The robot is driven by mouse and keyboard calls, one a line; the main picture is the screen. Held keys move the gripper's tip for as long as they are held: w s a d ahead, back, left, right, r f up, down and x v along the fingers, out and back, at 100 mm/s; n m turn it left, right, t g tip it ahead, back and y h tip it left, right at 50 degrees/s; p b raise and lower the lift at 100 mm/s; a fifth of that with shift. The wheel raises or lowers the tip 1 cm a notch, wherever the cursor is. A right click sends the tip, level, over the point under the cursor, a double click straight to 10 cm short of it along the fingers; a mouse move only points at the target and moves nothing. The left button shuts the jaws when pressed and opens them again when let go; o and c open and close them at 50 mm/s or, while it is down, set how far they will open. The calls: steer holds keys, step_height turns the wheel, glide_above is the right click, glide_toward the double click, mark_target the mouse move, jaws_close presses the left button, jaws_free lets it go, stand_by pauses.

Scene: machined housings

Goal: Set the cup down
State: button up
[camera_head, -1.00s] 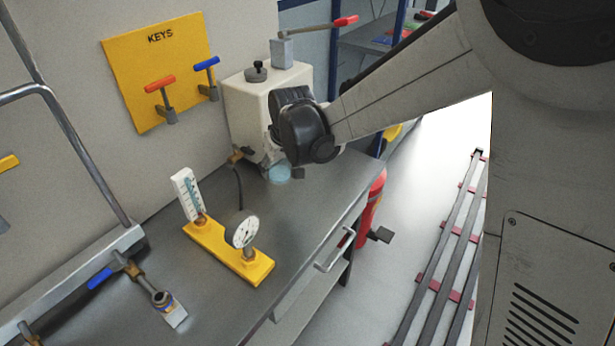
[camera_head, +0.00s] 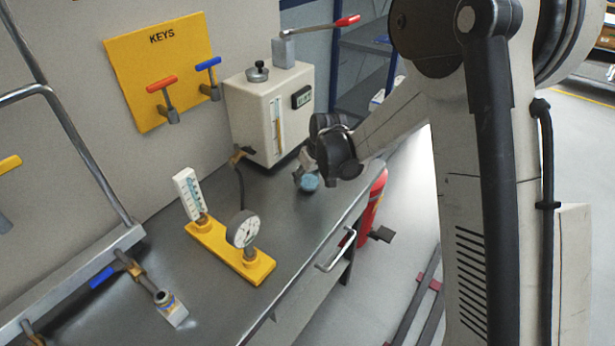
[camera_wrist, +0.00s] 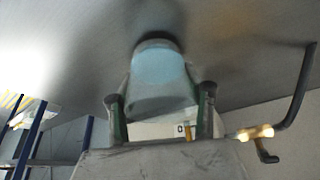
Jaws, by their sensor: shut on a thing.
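The light blue cup (camera_head: 310,182) is at the right end of the metal bench (camera_head: 300,228), in front of the white tank. In the wrist view the cup (camera_wrist: 160,75) sits between the two fingers of my gripper (camera_wrist: 161,100), which is shut on it. A dark shadow lies right at the cup's far end on the bench surface. I cannot tell whether the cup touches the bench. In the head view my wrist hides most of my gripper (camera_head: 304,174).
The white tank (camera_head: 258,118) with a tap and hose stands behind the cup. A yellow gauge stand (camera_head: 212,240) is to the left. A red extinguisher (camera_head: 372,205) stands beyond the bench's front edge. Bare bench lies between gauge stand and cup.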

steer(key=shift+f, duration=0.2)
steer(key=shift+f, duration=0.2)
steer(key=o, duration=1.2)
steer(key=shift+r, duration=0.15)
